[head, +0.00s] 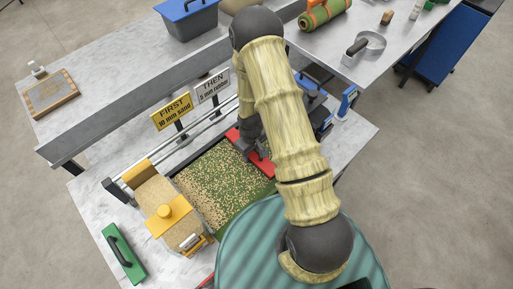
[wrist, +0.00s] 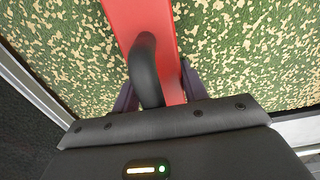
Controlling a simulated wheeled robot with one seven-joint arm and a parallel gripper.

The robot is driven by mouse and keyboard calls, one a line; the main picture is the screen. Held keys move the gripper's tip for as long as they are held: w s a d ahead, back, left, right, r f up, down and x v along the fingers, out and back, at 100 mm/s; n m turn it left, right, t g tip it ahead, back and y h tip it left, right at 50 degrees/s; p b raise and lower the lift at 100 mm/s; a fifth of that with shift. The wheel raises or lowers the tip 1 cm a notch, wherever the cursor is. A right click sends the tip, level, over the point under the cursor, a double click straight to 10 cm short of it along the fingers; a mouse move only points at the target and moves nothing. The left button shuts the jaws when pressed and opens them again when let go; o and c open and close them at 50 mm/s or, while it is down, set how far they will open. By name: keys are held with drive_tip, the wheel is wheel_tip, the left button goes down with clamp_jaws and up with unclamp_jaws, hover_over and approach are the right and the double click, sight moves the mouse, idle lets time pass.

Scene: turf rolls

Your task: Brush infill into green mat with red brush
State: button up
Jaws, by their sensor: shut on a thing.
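The green mat (head: 215,180) lies in a tray on the near table, speckled with tan infill over most of its face. The red brush (head: 262,165) is at the mat's right end, partly hidden by my arm. My gripper (head: 247,148) is over it. In the wrist view the red brush (wrist: 172,60) lies across the mat (wrist: 240,50), and my gripper (wrist: 158,92) is shut on its black handle (wrist: 146,68). Tan granules show on both sides of the brush. Whether the bristles touch the mat is hidden.
A yellow-lidded box of sand (head: 160,200) stands at the tray's left end. A green float (head: 124,253) lies at the front left. Signs reading FIRST (head: 173,111) and THEN (head: 212,86) stand behind the tray. A ribbed teal surface (head: 265,240) is in front.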

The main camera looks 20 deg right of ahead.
sight(206, 193)
drive_tip(key=shift+s+a+b, duration=0.1)
drive_tip(key=shift+s+a, duration=1.5)
drive_tip(key=shift+a, duration=1.65)
drive_tip(key=shift+s+a+b, duration=0.15)
drive_tip(key=shift+s+a, duration=1.5)
drive_tip(key=shift+a, duration=1.65)
drive_tip(key=shift+s+a+b, duration=0.1)
drive_tip(key=shift+s+a, duration=1.5)
drive_tip(key=shift+a, duration=1.65)
drive_tip(key=shift+d, duration=0.1)
drive_tip(key=shift+w+d, duration=0.5)
drive_tip(key=shift+d, duration=0.45)
drive_tip(key=shift+w+d, duration=0.45)
drive_tip(key=shift+d, duration=0.5)
drive_tip(key=shift+w+d, duration=0.5)
drive_tip(key=shift+d, duration=0.45)
drive_tip(key=shift+s+a, duration=0.5)
drive_tip(key=shift+a, duration=0.45)
drive_tip(key=shift+s+a, duration=0.45)
drive_tip(key=shift+a, duration=0.55)
drive_tip(key=shift+s+a, duration=0.5)
drive_tip(key=shift+a, duration=0.45)
